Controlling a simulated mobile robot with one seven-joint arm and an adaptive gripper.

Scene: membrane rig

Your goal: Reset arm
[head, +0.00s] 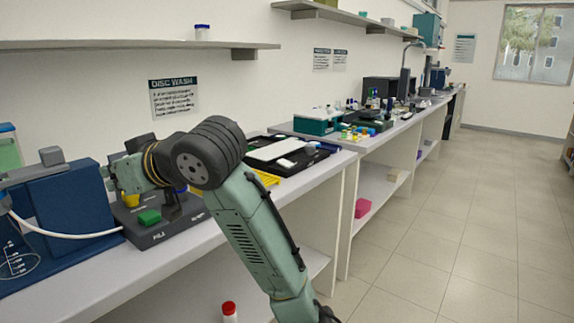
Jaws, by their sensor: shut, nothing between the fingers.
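My arm rises from the bottom of the head view, bends at a dark elbow, and reaches left over the near bench. My gripper (109,178) is only partly made out at the far left end of the arm, above the bench. It is shut and holds nothing. Its fingertips are hard to tell from the equipment behind. My arm hides part of this rig.
A blue unit (72,203) with a white tube stands left of the rig. A black tray (305,160) with a pale plate lies right of the arm. A red-capped bottle (229,312) stands below the bench. A shelf (130,45) overhangs; the floor at right is clear.

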